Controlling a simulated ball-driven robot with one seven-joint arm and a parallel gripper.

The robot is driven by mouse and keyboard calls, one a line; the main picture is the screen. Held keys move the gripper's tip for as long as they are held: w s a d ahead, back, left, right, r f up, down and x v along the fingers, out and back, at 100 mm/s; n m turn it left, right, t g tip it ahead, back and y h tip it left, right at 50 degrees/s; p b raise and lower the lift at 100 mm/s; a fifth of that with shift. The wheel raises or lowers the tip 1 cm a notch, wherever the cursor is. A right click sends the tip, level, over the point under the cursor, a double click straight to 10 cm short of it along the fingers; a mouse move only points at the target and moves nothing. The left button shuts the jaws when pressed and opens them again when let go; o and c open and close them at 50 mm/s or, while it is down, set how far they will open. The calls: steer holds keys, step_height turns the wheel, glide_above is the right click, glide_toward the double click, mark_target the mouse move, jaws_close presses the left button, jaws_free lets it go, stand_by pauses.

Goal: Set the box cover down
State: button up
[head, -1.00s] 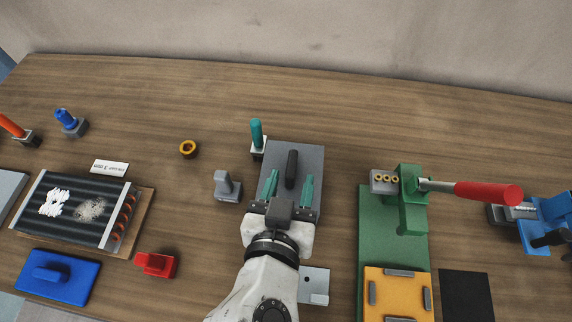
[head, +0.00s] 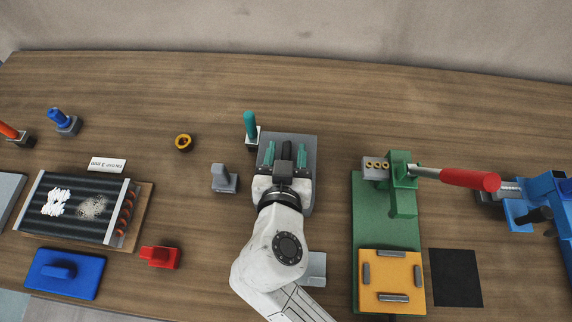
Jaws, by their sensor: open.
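The box cover, a flat dark grey rectangle (head: 308,140) with a black bar handle (head: 287,150) on top, is in the middle of the head view. My gripper (head: 286,154) is over it, with its two teal fingers apart on either side of the handle. I see a gap between each finger and the handle. The gripper body and wrist hide the near part of the handle and much of the cover. I cannot tell how high the fingers are above the cover, or whether it rests on a box.
A teal-handled tool (head: 251,128) stands close at the cover's left, with a grey block (head: 224,178) below it. A green press (head: 385,216) with a red lever (head: 468,179) is to the right. A finned coil unit (head: 80,208) lies left. The wood beyond the cover is clear.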

steer(key=shift+x, duration=0.85)
jaws_close()
